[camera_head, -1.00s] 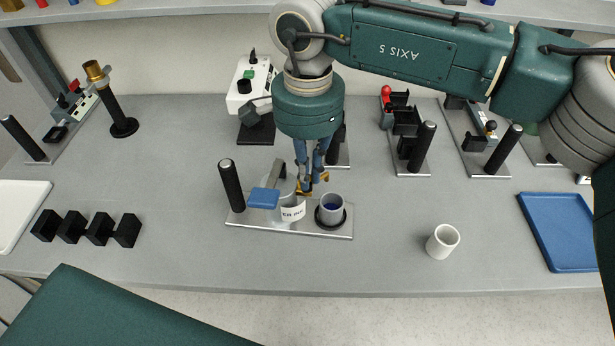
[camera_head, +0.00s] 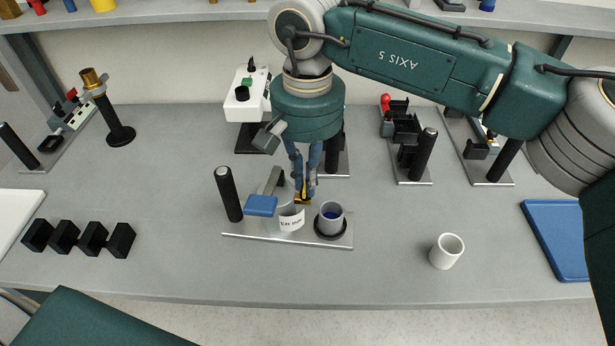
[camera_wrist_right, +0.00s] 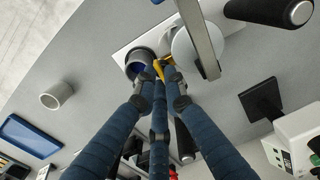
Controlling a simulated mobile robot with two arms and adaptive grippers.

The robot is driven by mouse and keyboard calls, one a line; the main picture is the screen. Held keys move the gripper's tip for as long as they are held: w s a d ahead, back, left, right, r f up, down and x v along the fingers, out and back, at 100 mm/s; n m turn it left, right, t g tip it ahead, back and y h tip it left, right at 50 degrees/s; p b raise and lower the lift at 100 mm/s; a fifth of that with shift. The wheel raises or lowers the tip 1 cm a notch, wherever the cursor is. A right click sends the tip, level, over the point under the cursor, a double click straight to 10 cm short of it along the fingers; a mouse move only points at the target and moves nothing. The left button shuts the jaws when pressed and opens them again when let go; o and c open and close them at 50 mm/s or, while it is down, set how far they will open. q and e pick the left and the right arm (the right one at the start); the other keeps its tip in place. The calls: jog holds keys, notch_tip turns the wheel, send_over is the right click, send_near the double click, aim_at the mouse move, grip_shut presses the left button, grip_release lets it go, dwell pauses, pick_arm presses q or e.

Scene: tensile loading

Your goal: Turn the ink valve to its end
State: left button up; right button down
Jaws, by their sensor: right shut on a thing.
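The ink valve (camera_head: 304,199) is a small yellow-orange handle at the ink container's right side; it also shows in the right wrist view (camera_wrist_right: 170,73). The grey cylindrical ink container (camera_head: 290,222) has a white label reading "INK". My right gripper (camera_head: 304,191) reaches down from above with blue fingers, and its tips (camera_wrist_right: 164,80) are shut on the valve, hiding part of it. A grey cup (camera_head: 331,218) with blue inside stands upright in a black ring just right of the valve. My left gripper is not in view.
A white cup (camera_head: 446,251) stands to the right, before a blue tray (camera_head: 555,240). Black blocks (camera_head: 80,238) sit left. The front middle table is clear.

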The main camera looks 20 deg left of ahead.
jog(key=shift+n, duration=0.3)
jog(key=c, duration=1.8)
grip_release()
jog(key=shift+r, duration=0.1)
notch_tip(320, 180, up, 12)
